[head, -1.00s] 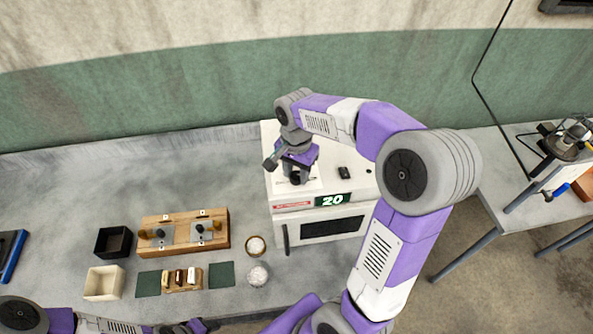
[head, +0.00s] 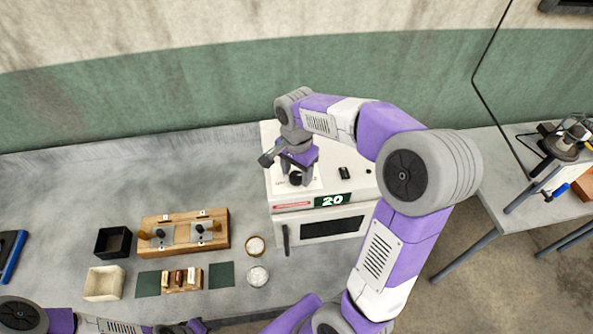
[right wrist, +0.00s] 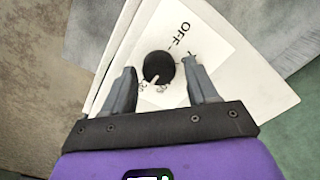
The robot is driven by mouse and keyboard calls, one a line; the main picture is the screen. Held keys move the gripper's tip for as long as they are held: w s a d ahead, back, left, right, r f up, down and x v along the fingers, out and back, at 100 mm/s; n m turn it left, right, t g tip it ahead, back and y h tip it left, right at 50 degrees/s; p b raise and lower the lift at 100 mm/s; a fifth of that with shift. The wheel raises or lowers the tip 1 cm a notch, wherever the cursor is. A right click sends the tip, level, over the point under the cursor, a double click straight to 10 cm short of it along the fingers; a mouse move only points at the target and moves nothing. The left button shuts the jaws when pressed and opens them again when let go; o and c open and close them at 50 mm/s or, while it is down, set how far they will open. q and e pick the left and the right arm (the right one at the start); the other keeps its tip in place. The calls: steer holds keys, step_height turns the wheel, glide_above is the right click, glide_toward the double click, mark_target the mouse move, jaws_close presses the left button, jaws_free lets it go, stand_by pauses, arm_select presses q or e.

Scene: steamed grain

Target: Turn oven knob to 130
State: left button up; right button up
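The white oven (head: 285,199) stands at the back of the grey bench, and its green display reads 20 (head: 332,200). The black round knob (right wrist: 158,67) sits on a white dial plate (right wrist: 205,35) on the oven's top; OFF is printed on the plate, and other marks are partly hidden. The knob also shows in the head view (head: 295,179). My right gripper (right wrist: 160,72) is open, with one finger on each side of the knob and gaps visible between. My left gripper (head: 190,327) is at the bottom edge, partly cut off.
A small black switch (head: 344,173) is on the oven top. The oven door has a dark handle (head: 286,240). Left of it are a wooden block (head: 184,233), two small bowls, a black box (head: 113,241) and a cream box (head: 104,283). A separate table (head: 505,165) stands at right.

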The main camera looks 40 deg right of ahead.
mark_target(296, 175)
steer(key=shift+o, duration=0.2)
step_height(296, 175, up, 8)
steer(key=shift+f, duration=0.25)
stand_by(0.7)
